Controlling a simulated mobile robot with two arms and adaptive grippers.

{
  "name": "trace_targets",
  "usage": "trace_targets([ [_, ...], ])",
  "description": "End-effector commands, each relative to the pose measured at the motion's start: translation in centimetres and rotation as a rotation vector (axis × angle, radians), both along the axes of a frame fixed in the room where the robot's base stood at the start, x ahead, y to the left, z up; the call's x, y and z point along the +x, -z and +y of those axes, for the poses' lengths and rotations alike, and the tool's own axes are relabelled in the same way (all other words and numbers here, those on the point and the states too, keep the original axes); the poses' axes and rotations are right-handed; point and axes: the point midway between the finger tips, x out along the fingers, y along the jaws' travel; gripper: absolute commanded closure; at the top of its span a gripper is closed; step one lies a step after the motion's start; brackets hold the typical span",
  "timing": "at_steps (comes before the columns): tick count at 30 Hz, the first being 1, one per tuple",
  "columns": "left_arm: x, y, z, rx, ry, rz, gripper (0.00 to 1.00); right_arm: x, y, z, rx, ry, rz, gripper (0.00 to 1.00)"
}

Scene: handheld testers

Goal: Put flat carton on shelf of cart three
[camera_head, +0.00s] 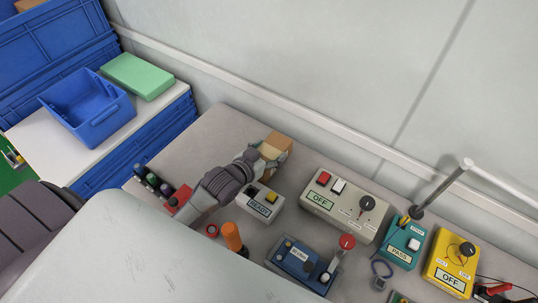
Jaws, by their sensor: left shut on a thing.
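A brown carton (279,141) is at the back of the grey bench (226,125), near the wall. My left gripper (267,156) is shut on it and hides part of its near side. I cannot tell whether the carton touches the bench. No marking shows which cart is cart three, and I cannot make out its shelf. My right gripper is not in view.
Several testers stand to the right, including a grey one (325,209), a teal one (399,251) and a yellow one (445,272). An orange-handled tool (232,237) is nearer. At left, a blue bin (105,121) and a green box (138,74) sit on a white top.

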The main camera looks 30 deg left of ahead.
Motion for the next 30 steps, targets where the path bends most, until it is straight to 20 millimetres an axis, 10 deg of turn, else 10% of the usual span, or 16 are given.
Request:
trace_targets([
  [9,0.0,-6.6,0.0,0.0,0.0,-0.006,0.8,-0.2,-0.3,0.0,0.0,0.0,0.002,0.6],
  [20,-0.3,-9.3,-0.9,0.0,-0.001,-0.005,0.8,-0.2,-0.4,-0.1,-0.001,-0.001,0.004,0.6],
  [30,-4.4,-16.8,-4.6,0.005,-0.094,-0.009,0.8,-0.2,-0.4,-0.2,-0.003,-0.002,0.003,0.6],
])
